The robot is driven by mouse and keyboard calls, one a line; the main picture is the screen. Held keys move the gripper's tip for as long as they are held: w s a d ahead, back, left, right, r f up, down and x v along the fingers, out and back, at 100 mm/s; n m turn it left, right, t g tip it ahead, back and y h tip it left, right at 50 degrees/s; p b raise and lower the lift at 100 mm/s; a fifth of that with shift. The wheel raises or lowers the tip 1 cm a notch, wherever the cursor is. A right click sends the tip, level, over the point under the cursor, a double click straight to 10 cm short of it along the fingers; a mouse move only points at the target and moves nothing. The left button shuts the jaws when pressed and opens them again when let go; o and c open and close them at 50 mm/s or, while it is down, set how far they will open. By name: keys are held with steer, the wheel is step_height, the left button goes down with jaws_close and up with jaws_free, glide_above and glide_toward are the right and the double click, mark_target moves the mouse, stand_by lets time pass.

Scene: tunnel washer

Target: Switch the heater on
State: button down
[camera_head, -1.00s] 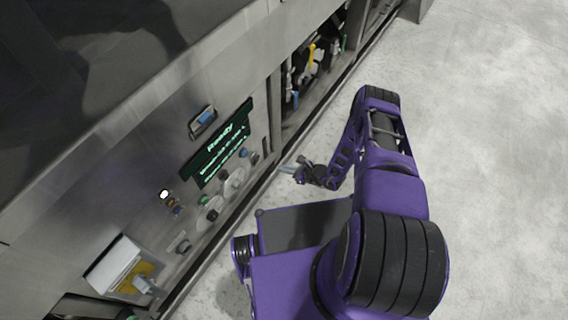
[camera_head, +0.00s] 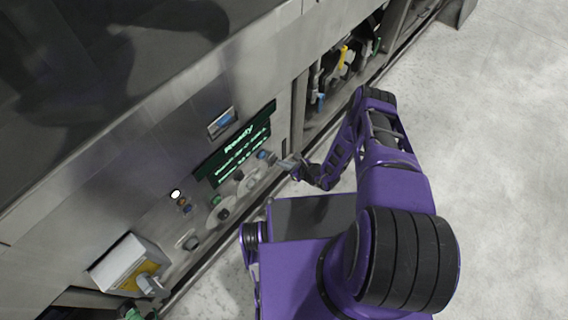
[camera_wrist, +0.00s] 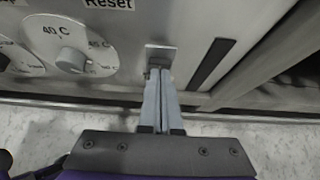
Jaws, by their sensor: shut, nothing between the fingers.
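My gripper (camera_wrist: 158,75) is shut and empty, its two grey fingers side by side. In the wrist view its tips are at a small metal switch plate (camera_wrist: 160,50) on the panel and hide part of it. I cannot tell whether they touch it. No heater label is readable. Left of the plate is a round temperature dial (camera_wrist: 70,58) marked 40 C, with a "Reset" label above it. In the head view my gripper (camera_head: 286,163) is at the right end of the control panel, right of the green display (camera_head: 238,145) reading "Ready".
Several knobs and buttons, including a green one (camera_head: 223,214), sit below the display. A lit white lamp (camera_head: 175,194) and a grey box with a yellow face (camera_head: 127,265) are further left. An open bay with valves (camera_head: 340,65) lies to the right. Floor at right is clear.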

steer(key=shift+w+a+r+g+h+p, duration=0.4)
steer(key=shift+w+r+p, duration=0.05)
steer(key=shift+p, duration=0.2)
steer(key=shift+f, duration=0.2)
steer(key=shift+r+p, duration=0.6)
steer(key=shift+r, duration=0.25)
